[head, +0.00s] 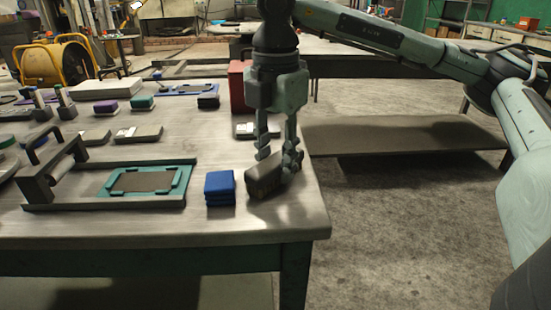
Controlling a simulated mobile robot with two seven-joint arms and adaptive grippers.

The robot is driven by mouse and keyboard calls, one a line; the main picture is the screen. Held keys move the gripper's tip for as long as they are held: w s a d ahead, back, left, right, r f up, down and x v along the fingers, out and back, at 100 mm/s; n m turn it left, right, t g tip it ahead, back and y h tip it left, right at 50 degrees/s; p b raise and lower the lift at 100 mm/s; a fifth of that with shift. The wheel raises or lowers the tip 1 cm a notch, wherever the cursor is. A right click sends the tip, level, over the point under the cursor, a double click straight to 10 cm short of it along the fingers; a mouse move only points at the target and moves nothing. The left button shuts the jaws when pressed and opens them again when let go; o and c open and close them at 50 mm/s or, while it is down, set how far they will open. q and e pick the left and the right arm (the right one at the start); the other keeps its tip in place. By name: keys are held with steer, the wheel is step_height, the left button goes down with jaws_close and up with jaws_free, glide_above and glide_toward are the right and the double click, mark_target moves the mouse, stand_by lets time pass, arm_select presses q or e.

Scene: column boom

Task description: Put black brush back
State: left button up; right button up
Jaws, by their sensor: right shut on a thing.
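My right gripper (276,156) points down at the right end of the table. It is shut on a dark grey-black block (262,182), which looks like the black brush. The block is tilted, low at or just above the tabletop; I cannot tell whether it touches. The far finger partly hides it. A blue block stack (219,189) stands close to its left. Another small black block (208,102) lies farther back on the table. My left gripper is out of view.
The metal table (160,222) carries a teal frame (148,181) with a dark plate, purple (105,106) and teal (142,102) blocks, and small upright holders (66,106) at left. A red box (238,86) stands behind the gripper. The table's right edge is close.

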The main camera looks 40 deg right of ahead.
mark_target(275, 159)
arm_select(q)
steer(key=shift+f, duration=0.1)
arm_select(e)
steer(key=shift+f, duration=0.15)
steer(key=o, duration=1)
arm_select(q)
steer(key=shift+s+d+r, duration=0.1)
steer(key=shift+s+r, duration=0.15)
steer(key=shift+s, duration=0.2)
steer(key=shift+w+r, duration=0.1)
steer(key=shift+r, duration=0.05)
arm_select(e)
step_height(275, 159, up, 8)
steer(key=shift+r, duration=0.1)
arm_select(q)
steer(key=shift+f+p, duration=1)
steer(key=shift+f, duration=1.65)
arm_select(e)
steer(key=shift+r, duration=2.05)
